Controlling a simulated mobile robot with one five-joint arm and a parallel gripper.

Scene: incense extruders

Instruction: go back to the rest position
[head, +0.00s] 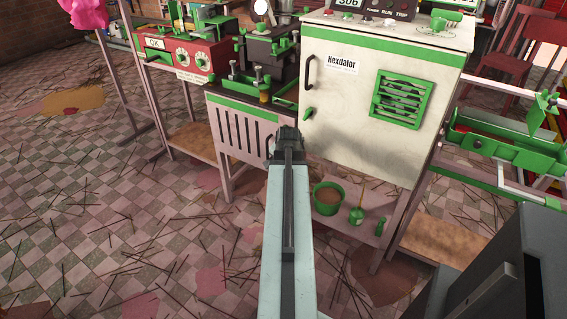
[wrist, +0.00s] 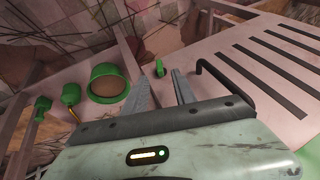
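My gripper (wrist: 160,76) shows in the wrist view as two grey fingers with a gap between them. It is open and holds nothing. A small green part (wrist: 159,69) shows beyond the gap, apart from the fingers as far as I can tell. In the head view my arm (head: 287,230) reaches forward from the bottom edge, and its end is in front of the slatted lower cabinet door (head: 233,137). The fingers are hidden there behind the arm's end. The slatted door (wrist: 245,65) also fills the right of the wrist view, with a dark handle (wrist: 224,90) close to the right finger.
A white cabinet (head: 355,120) with a green vent stands just right of my arm's end. A green bowl (head: 328,198) and a green bottle (head: 356,215) are on the low shelf. A red machine (head: 190,55) stands left. The tiled floor (head: 120,220) at left has scattered sticks.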

